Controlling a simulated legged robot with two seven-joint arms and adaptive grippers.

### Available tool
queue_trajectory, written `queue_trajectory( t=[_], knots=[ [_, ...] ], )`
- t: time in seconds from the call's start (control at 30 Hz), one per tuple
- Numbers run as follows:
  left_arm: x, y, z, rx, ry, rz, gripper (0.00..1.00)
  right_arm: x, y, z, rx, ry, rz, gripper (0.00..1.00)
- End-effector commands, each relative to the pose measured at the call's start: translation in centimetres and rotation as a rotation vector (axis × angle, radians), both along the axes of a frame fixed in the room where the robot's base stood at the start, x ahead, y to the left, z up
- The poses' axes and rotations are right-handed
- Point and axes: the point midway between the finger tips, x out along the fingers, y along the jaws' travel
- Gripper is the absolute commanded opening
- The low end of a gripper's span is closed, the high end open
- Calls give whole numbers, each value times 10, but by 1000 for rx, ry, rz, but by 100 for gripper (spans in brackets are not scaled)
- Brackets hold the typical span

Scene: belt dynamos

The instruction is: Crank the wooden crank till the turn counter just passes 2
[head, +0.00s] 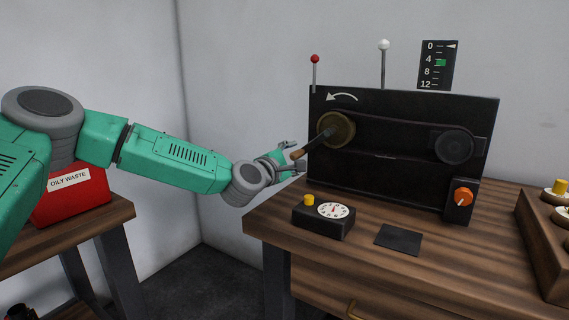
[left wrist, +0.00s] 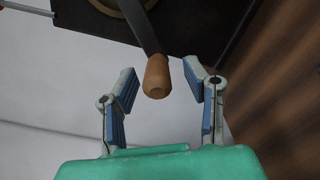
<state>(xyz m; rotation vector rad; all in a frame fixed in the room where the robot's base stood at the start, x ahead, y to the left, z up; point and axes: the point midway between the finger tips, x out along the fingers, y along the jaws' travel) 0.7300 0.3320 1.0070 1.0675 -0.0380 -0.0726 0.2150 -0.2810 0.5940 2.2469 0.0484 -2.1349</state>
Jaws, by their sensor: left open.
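The belt dynamo (head: 400,150) is a black box on the wooden bench, with a brass wheel (head: 336,129) at its left and a dark wheel (head: 455,146) at its right. The wooden crank (head: 297,154) sticks out from the brass wheel toward the lower left. My left gripper (head: 289,156) is at the crank handle. In the left wrist view the wooden handle (left wrist: 157,77) lies between the open fingers (left wrist: 166,85), apart from both. The turn counter (head: 439,65) is a scale marked 0, 4, 8, 12; its white pointer is by 0 and a green mark is near 4. My right gripper is not in view.
A black box with a dial (head: 333,211) and yellow button stands in front of the dynamo, beside a dark plate (head: 398,239). An orange knob (head: 463,197) is at the dynamo's lower right. A red oily waste can (head: 72,196) stands on the left table.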

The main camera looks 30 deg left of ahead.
Motion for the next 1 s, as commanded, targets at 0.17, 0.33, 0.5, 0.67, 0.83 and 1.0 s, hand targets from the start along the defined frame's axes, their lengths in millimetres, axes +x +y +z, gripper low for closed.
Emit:
queue_trajectory(
  t=[0.17, 0.33, 0.5, 0.67, 0.83, 1.0],
  knots=[
    [-33, 5, 0, -5, 0, 1, 41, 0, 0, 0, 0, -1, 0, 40],
    [-70, 9, -1, -7, 1, 1, 41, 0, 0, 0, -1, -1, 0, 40],
    [-97, 12, -3, -5, 3, 2, 41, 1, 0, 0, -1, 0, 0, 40],
    [-109, 12, -3, -4, 2, 1, 41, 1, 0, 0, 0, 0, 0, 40],
    [-111, 12, -3, -2, 3, 2, 41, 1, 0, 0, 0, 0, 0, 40],
    [-111, 12, -3, -3, 3, 2, 41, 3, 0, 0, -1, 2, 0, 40]
  ],
)
